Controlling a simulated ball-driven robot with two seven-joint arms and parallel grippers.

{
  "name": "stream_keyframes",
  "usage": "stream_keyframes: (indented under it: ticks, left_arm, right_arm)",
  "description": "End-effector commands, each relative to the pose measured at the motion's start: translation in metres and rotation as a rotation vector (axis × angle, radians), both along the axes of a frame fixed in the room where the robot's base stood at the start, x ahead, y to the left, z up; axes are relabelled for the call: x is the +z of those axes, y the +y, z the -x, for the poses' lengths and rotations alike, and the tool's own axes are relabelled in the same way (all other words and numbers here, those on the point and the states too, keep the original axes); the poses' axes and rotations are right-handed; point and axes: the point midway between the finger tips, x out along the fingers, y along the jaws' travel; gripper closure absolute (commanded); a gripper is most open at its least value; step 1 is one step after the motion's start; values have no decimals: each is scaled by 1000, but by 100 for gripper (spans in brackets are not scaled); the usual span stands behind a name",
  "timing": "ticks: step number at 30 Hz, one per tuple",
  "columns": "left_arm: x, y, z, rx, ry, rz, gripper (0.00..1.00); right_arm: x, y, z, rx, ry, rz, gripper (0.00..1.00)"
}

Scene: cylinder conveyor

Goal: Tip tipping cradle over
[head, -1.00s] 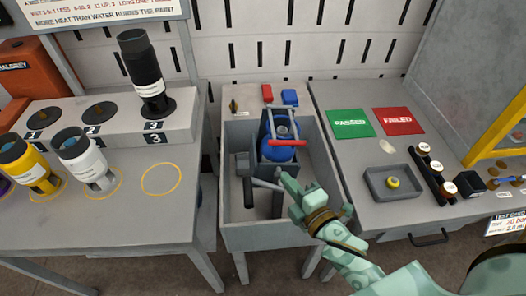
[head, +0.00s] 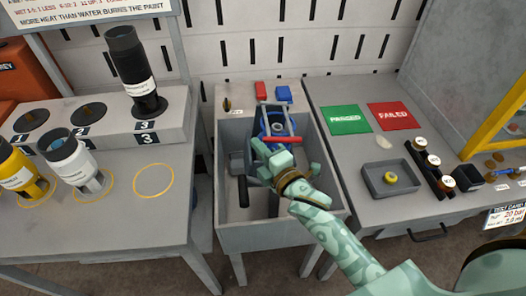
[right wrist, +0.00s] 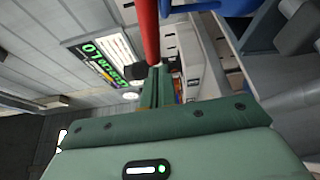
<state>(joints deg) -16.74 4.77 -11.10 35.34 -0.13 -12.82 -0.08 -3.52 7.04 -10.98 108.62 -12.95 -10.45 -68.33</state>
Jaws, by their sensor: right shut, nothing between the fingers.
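The tipping cradle (head: 264,111) stands in the grey trough, with a blue cylinder (head: 277,127) in it that my gripper partly hides. A red bar (head: 284,140) crosses the front of the cradle. It also shows in the right wrist view (right wrist: 149,30), just beyond my fingers. My right gripper (head: 264,152) is shut and empty, over the trough in front of the cradle, close to the red bar. Whether it touches the bar I cannot tell. Its green fingers show in the right wrist view (right wrist: 155,88). My left gripper is not in view.
The grey trough (head: 228,205) has raised walls around the cradle. A dark handle (head: 243,190) sticks out inside it.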

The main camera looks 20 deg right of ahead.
Motion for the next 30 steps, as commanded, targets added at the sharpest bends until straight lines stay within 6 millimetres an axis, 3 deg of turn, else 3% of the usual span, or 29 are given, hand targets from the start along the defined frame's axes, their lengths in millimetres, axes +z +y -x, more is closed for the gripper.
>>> stream_keyframes:
  ticks: [6,30]
  left_arm:
    - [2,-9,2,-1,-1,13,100]
    - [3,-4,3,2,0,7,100]
  right_arm:
    - [1,0,0,0,-1,-1,100]
    - [5,-11,3,-1,-24,-81,100]
